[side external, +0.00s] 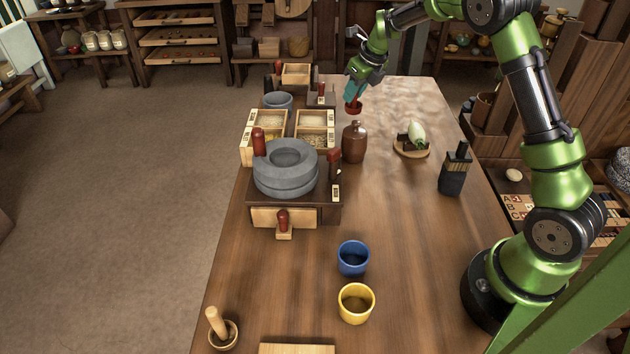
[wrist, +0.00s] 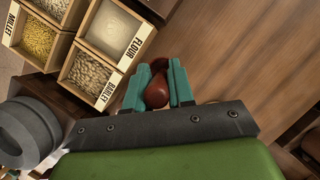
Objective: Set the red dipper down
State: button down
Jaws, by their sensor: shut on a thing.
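My gripper (side external: 354,93) has teal fingers and is above the far part of the wooden table. It is shut on the red dipper (side external: 352,107), whose small red end shows just below the fingertips. In the wrist view, a dark red rounded part of the dipper (wrist: 157,93) shows between the teal fingers of my gripper (wrist: 158,85). In the side view the dipper appears just above the neck of a brown bottle (side external: 354,145). I cannot tell its exact height or depth against the bottle.
Left of the bottle stand a grey stone quern (side external: 286,172) and grain boxes (side external: 264,145) marked with labels. A white vegetable on a round board (side external: 411,150) and a dark block (side external: 454,172) are to the right. Blue (side external: 353,258) and yellow (side external: 356,303) cups stand nearer. Table space between is clear.

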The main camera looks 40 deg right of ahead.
notch_tip(320, 180, up, 20)
jog(key=s+a+n+g+y, duration=0.25)
jog(key=a+n, duration=0.65)
jog(key=a, duration=1.8)
jog(key=s+a+n+g+y, duration=0.1)
jog(key=s+a+n, duration=0.4)
jog(key=s+a, duration=0.45)
jog(key=s+a+n+g+y, duration=0.1)
jog(key=s+a+n, duration=0.4)
jog(key=a, duration=0.7)
jog(key=shift+m, duration=0.5)
jog(key=f, duration=2.8)
jog(key=shift+s+d+f, duration=0.15)
jog(key=shift+d, duration=0.2)
jog(key=shift+f, duration=0.1)
jog(key=c, duration=1)
grip_release()
